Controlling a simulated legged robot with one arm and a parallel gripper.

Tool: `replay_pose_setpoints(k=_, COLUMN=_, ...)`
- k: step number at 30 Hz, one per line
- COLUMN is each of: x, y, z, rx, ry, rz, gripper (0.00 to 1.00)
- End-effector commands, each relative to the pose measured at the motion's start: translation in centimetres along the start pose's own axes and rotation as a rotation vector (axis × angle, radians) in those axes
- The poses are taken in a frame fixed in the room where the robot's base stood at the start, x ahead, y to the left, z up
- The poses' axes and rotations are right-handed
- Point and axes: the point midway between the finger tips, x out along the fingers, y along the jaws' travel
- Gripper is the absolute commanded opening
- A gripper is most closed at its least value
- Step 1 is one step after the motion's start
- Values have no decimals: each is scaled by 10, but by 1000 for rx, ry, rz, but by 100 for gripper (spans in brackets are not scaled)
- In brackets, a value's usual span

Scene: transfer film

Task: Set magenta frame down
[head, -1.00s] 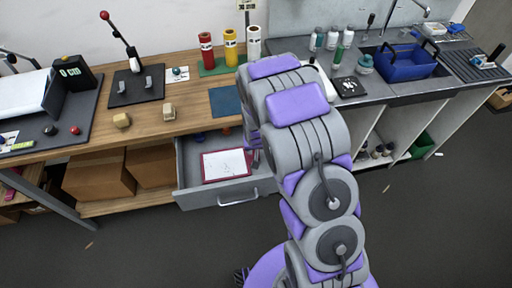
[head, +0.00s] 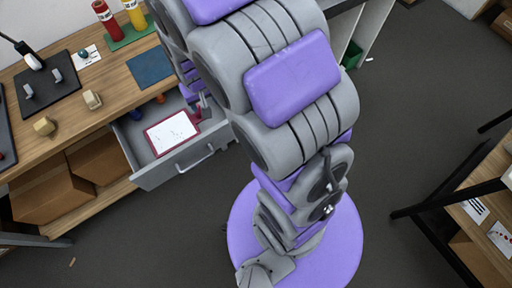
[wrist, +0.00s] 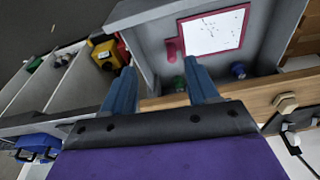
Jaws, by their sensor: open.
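The magenta frame (head: 172,133) lies in the open grey drawer (head: 150,178), with a white, dark-speckled sheet inside its border. It also shows in the wrist view (wrist: 212,32), where its magenta tab (wrist: 173,48) points toward my gripper. My gripper (wrist: 158,66) is open, its two blue fingers spread and empty. In the picture the tab lies just beyond the gap between the fingertips, and I see no contact. In the head view my arm hides part of the drawer's right side.
Small blue (wrist: 238,71) and green (wrist: 180,83) objects lie in the drawer near the wooden worktop edge (wrist: 240,100). A blue mat (head: 150,67) and two small wooden blocks (head: 92,99) are on the worktop.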

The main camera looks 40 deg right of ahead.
Motion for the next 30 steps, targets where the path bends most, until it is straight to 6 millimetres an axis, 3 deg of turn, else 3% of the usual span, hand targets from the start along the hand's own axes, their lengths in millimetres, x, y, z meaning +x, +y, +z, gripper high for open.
replay_pose_setpoints(k=1, x=-18, y=2, z=10, rx=-3, ry=-10, rz=-2, gripper=59)
replay_pose_setpoints(k=6, x=-68, y=9, z=58, rx=-21, ry=-93, rz=-6, gripper=59)
replay_pose_setpoints(k=15, x=-143, y=20, z=155, rx=-63, ry=-232, rz=-15, gripper=59)
replay_pose_setpoints(k=19, x=-165, y=25, z=196, rx=-82, ry=-290, rz=-17, gripper=59)
replay_pose_setpoints(k=24, x=-182, y=30, z=230, rx=-98, ry=-337, rz=-16, gripper=59)
replay_pose_setpoints(k=30, x=-187, y=31, z=241, rx=-104, ry=-350, rz=-16, gripper=59)
